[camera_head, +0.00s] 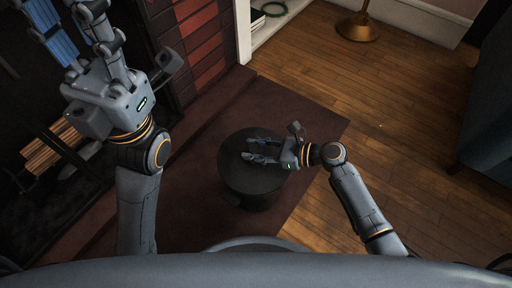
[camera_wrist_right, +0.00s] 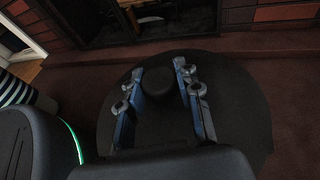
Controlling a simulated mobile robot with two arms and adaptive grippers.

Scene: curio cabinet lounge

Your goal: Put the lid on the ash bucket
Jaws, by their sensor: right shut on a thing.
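The ash bucket (camera_head: 262,203) is a dark round bucket standing on the rug in the middle of the head view. The dark round lid (camera_head: 240,177) is over its top. In the right wrist view the lid (camera_wrist_right: 243,112) is a wide disc with a raised knob (camera_wrist_right: 157,83) between my fingers. My right gripper (camera_head: 250,149) is shut on the lid, with a finger on each side of the knob. I cannot tell whether the lid rests on the rim or hangs just above it. My left gripper (camera_head: 66,22) is raised at the upper left, open and empty.
A dark fireplace with logs (camera_head: 45,152) lies at the left, beside a red brick wall (camera_head: 195,40). The brown rug (camera_head: 290,110) is otherwise clear. A brass stand base (camera_head: 357,28) is at the back. A dark cabinet (camera_head: 490,100) is at the right, with open wooden floor before it.

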